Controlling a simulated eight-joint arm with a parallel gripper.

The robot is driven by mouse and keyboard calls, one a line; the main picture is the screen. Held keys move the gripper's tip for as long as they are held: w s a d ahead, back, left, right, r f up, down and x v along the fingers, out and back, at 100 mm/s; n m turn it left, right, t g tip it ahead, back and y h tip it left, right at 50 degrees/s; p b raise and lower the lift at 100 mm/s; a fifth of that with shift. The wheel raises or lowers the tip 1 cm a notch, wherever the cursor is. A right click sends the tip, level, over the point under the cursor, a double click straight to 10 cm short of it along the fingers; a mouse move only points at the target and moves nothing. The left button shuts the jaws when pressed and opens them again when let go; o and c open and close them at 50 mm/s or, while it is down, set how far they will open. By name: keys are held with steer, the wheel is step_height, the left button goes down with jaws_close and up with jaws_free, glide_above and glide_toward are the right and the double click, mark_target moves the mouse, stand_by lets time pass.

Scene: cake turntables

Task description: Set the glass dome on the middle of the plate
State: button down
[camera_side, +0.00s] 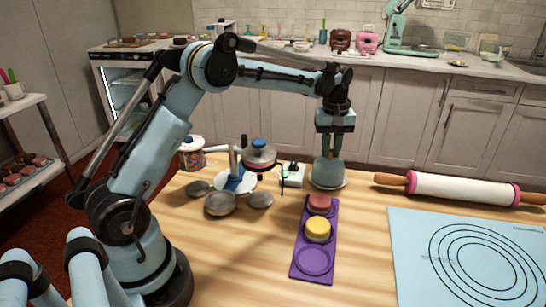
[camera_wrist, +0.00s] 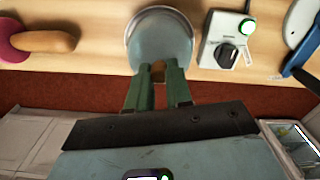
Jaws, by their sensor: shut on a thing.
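A greyish glass dome (camera_side: 328,176) is at the back of the wooden table in the side view. It shows as a pale round shape in the wrist view (camera_wrist: 160,32). My gripper (camera_side: 329,150) is above it, its green fingers (camera_wrist: 158,78) shut on the dome's brownish knob (camera_wrist: 158,68). The dome looks upright, at or just above the table; I cannot tell whether it touches. To its left, several grey round plates (camera_side: 220,204) surround a stand with a pale blue base (camera_side: 236,184). A raised one carries a reddish, blue-topped thing (camera_side: 259,153).
A white control box (camera_side: 292,174) with a black knob and green light sits between stand and dome. A purple tray (camera_side: 312,278) holds a red cake (camera_side: 319,203) and a yellow cake (camera_side: 318,229). A rolling pin (camera_side: 460,188) and pale blue mat (camera_side: 412,250) lie right.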

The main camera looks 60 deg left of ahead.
steer(key=c, duration=1)
jaws_free()
steer(key=shift+f, duration=0.15)
steer(key=shift+c, duration=0.2)
step_height(320, 180, up, 12)
steer(key=s+d+r+m+t, duration=0.2)
steer(key=s+d+r+m, duration=0.1)
steer(key=s+d, duration=0.15)
steer(key=s+d+f+m+t, duration=0.2)
steer(key=s+f+m, duration=0.2)
steer(key=s, duration=0.4)
steer(key=s+d+f+m+t, duration=0.3)
steer(key=s+f+m, duration=0.1)
steer(key=s, duration=0.5)
steer(key=shift+s+d+f+m, duration=0.3)
steer(key=shift+m, duration=0.2)
